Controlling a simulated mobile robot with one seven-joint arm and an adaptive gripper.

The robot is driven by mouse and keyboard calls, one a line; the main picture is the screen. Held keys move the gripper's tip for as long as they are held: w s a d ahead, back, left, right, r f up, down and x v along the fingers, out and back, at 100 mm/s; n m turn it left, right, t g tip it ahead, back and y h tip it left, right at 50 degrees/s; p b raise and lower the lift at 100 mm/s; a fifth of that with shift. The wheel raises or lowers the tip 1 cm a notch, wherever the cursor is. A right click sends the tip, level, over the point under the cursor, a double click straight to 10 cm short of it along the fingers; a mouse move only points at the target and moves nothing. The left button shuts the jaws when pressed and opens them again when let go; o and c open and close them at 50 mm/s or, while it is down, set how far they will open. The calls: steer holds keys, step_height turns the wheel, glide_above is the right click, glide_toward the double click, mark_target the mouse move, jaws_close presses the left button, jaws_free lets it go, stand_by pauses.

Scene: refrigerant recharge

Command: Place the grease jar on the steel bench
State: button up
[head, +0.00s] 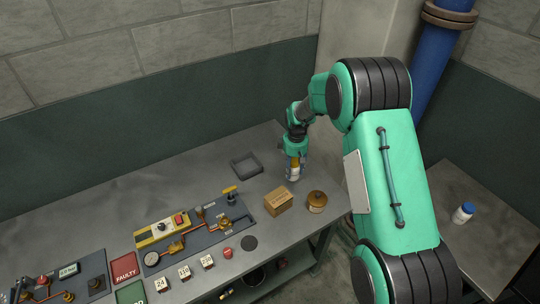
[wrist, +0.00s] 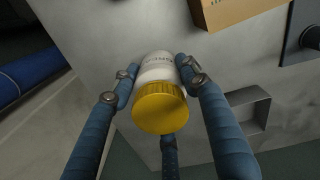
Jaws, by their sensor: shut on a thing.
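The jar in my gripper has a white body and a yellow lid; I take it for the grease jar (wrist: 160,105). My gripper (wrist: 158,78) is shut around it, with blue fingers on both sides and another below. The lid faces the wrist camera; the label is only partly legible. In the head view the jar (head: 294,172) is lid up under my gripper (head: 296,164), over the far right part of the steel bench (head: 215,275). I cannot tell whether its base touches the bench.
A cardboard box (head: 278,202) and a brown lidded jar (head: 317,201) stand nearer the front. A shallow grey tray (head: 246,164) lies to the left. A gauge panel (head: 200,232) fills the middle. A blue-capped white bottle (head: 464,213) stands on another surface at right.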

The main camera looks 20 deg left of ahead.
steer(key=w+a, duration=0.2)
steer(key=w, duration=0.3)
steer(key=w+a+f, duration=0.1)
steer(key=w+a, duration=0.1)
steer(key=w, duration=0.2)
steer(key=w+a, duration=0.2)
steer(key=w, duration=0.3)
steer(key=shift+w+f, duration=0.25)
steer(key=shift+w, duration=0.05)
steer(key=shift+f, duration=1.7)
steer(key=shift+f, duration=0.15)
steer(key=o, duration=1.4)
steer(key=shift+s, duration=0.1)
step_height(320, 180, up, 12)
steer(key=shift+r, duration=0.1)
